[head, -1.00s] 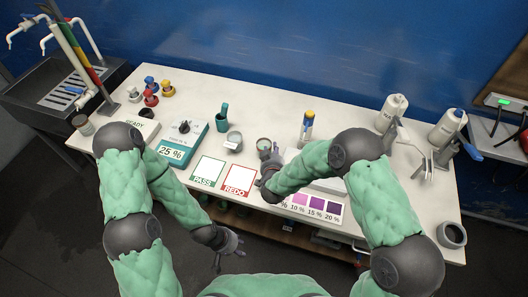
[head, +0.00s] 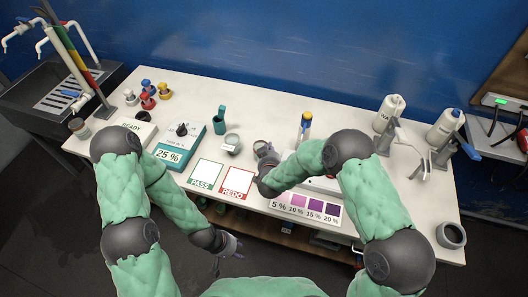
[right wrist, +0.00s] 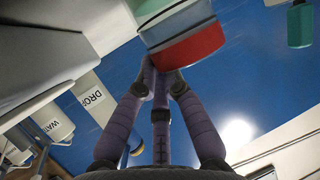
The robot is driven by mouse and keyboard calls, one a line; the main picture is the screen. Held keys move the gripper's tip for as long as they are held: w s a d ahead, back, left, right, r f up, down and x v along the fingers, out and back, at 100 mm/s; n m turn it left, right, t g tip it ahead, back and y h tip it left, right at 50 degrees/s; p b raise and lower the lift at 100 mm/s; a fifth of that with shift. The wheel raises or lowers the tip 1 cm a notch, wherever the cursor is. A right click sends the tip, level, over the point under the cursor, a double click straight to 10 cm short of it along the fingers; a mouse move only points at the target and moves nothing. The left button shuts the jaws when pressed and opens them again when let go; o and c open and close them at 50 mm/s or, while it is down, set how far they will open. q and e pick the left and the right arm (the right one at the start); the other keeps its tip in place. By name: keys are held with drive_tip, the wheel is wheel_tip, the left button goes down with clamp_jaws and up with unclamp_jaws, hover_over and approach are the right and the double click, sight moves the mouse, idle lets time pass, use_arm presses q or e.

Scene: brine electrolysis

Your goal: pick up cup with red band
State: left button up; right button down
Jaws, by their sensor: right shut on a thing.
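The cup with the red band (right wrist: 187,48) shows large at the top of the right wrist view, its red band at the fingertips. My right gripper (right wrist: 160,75) is shut on it. In the head view my right gripper (head: 264,152) is over the table behind the REDO card, and its hand and fingers mostly hide the cup. Another grey cup (head: 232,142) with a white tag stands just left of it. My left gripper (head: 232,245) is low in front of the table's front edge, with fingers spread and nothing in them.
The PASS card (head: 205,174) and REDO card (head: 236,182) lie in front. A teal 25 % device (head: 178,145) and a teal holder (head: 220,119) are to the left. A colour chart (head: 308,206) lies right. A blue-and-yellow-topped bottle (head: 304,126) stands behind my right arm.

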drive_tip(key=shift+r, duration=0.5)
drive_tip(key=s+d+r+p, duration=0.2)
drive_tip(key=s+r+p, duration=0.1)
drive_tip(key=s+r, duration=0.9)
drive_tip(key=shift+s+d, duration=0.3)
drive_tip(key=shift+s, duration=0.6)
